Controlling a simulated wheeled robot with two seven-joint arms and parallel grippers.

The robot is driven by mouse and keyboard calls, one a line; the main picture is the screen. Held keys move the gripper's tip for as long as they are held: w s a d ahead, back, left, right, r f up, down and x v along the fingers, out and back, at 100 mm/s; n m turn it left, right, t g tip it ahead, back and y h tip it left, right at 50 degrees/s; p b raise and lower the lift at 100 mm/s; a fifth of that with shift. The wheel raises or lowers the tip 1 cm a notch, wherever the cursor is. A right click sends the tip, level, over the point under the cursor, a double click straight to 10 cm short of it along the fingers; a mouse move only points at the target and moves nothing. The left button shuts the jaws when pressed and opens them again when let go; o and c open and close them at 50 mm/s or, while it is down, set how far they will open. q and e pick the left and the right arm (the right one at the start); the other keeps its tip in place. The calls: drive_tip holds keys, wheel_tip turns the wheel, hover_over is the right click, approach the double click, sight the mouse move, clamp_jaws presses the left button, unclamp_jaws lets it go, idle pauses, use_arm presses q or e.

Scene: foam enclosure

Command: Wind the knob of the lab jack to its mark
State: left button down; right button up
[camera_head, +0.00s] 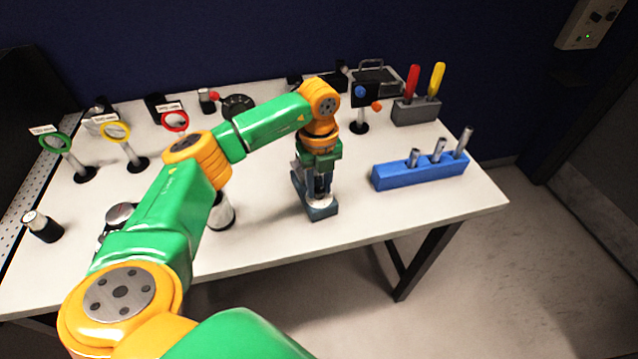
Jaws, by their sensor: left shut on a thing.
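The lab jack (322,212) is a small blue-grey device standing near the front edge of the white table, right of centre. My left arm reaches in from the left and bends down over it. My left gripper (320,187) points down at the jack and is shut on its knob. The fingers and wrist cover the knob, so the knob and its mark cannot be made out. A pale round part shows at the front of the jack. My right gripper is not in view.
A blue block (420,171) with metal cylinders stands to the right. A grey holder (416,110) with red and yellow handles is behind it. Ringed stands (126,150) fill the left side. The front right of the white table (440,205) is clear.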

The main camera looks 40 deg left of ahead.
sight(319, 190)
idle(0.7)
use_arm(q)
drive_tip(key=c, duration=0.6)
unclamp_jaws()
drive_tip(key=shift+s+r, duration=0.1)
drive_tip(key=shift+r+b, duration=0.3)
drive_tip(key=shift+r, duration=0.1)
wheel_tip(319, 190, up, 6)
drive_tip(key=shift+r+b, duration=0.15)
drive_tip(key=shift+b, duration=0.45)
